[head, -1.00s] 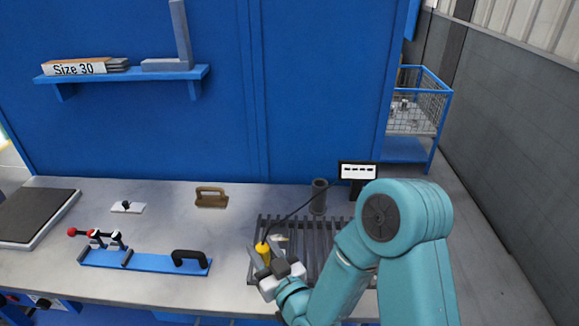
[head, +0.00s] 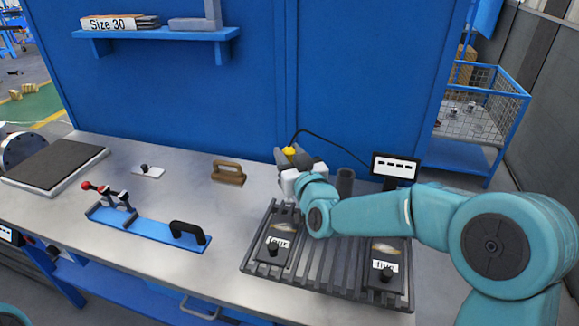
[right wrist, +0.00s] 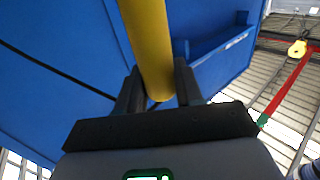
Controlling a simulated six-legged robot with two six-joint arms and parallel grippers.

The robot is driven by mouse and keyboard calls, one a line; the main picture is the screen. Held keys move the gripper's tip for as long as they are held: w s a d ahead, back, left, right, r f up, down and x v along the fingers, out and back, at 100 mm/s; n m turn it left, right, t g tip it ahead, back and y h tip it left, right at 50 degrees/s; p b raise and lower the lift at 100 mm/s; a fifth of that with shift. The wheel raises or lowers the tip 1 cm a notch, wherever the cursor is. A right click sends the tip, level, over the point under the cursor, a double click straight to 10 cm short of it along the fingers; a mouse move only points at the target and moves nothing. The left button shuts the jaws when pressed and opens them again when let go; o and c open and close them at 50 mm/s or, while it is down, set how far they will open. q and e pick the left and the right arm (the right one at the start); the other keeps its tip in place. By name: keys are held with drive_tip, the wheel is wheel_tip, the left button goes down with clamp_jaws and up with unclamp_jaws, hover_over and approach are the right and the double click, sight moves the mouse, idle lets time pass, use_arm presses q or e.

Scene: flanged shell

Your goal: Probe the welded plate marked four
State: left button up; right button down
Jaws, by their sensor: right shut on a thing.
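A welded plate labelled "four" (head: 275,246) lies at the left end of a dark slatted rack (head: 322,270) in the head view. A second plate labelled "five" (head: 385,262) lies at the rack's right. Each plate has a dark knob at its front. My right gripper (head: 284,157) is shut on a yellow probe (head: 289,151), up behind the rack and apart from both plates. In the right wrist view the yellow probe (right wrist: 150,45) stands between the two dark fingers; its tip cannot be made out. My left gripper is out of view.
A black cable runs from the probe to a small display (head: 395,167) showing dashes. A grey cylinder (head: 344,182) stands behind the rack. A blue fixture (head: 150,230) with clamps, a brown handled block (head: 228,172) and a dark slab (head: 50,165) sit left on the bench.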

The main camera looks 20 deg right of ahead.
drive_tip(key=shift+w+d+r, duration=0.1)
drive_tip(key=shift+w+r, duration=0.1)
drive_tip(key=shift+r, duration=0.15)
drive_tip(key=shift+w+f, duration=0.15)
drive_tip(key=f, duration=0.1)
drive_tip(key=f+b, duration=0.1)
drive_tip(key=f, duration=0.1)
drive_tip(key=f+b, duration=0.1)
drive_tip(key=shift+a+f, duration=0.2)
drive_tip(key=shift+a, duration=0.15)
drive_tip(key=shift+w+a+f, duration=0.1)
drive_tip(key=shift+f, duration=0.65)
drive_tip(key=shift+f+b, duration=0.85)
drive_tip(key=shift+b, duration=0.35)
idle(0.3)
